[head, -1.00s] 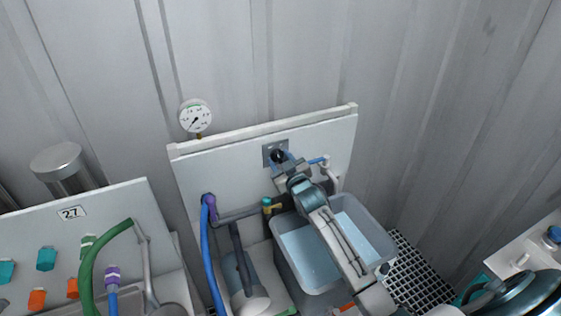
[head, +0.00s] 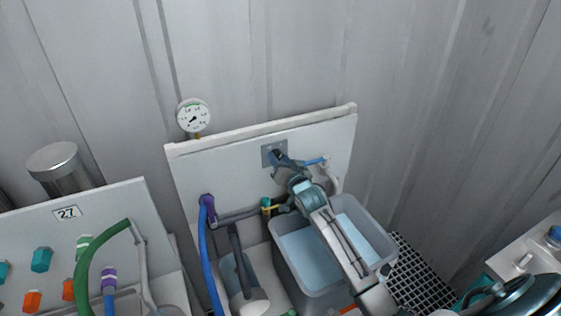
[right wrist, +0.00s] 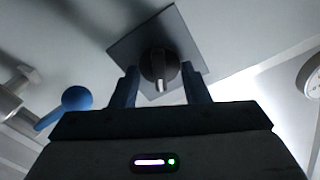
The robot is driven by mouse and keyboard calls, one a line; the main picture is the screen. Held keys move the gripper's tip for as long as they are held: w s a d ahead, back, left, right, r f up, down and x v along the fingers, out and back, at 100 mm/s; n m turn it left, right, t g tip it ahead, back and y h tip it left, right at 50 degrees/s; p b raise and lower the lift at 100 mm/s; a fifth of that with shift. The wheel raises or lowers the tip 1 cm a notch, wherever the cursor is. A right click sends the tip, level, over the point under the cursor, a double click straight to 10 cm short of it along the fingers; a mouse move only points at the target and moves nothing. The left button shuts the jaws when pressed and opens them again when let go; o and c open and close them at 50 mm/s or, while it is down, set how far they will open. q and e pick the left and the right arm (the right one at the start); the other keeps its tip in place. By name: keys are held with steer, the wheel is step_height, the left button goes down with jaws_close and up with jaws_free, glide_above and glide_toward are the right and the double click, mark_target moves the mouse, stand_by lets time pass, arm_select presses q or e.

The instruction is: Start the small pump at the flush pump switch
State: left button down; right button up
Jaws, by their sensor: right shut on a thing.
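The flush pump switch is a black rotary knob (right wrist: 158,66) with a light pointer mark, on a square grey plate (right wrist: 185,42). In the head view the plate (head: 267,153) sits near the top of a white upright panel, and my gripper hides most of the knob. My right gripper (head: 279,158) reaches the knob from the front right. In the right wrist view its two fingers (right wrist: 160,86) stand on either side of the knob, shut on it. A grey cylindrical body, perhaps the small pump (head: 240,278), stands low at the panel's left. My left gripper is not in view.
A blue-handled valve (head: 316,161) is close to the right of my gripper. Below my arm is a grey tub (head: 296,283) of bluish liquid. A round gauge (head: 194,116) stands above the panel. A blue hose (head: 208,255) hangs at the left.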

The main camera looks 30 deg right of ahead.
steer(key=shift+m, duration=0.3)
stand_by(0.4)
steer(key=o, duration=0.9)
steer(key=shift+o, duration=0.2)
steer(key=s+b, duration=0.3)
steer(key=s, duration=0.7)
steer(key=shift+s+a, duration=0.25)
steer(key=shift+s, duration=0.15)
steer(key=shift+f, duration=0.1)
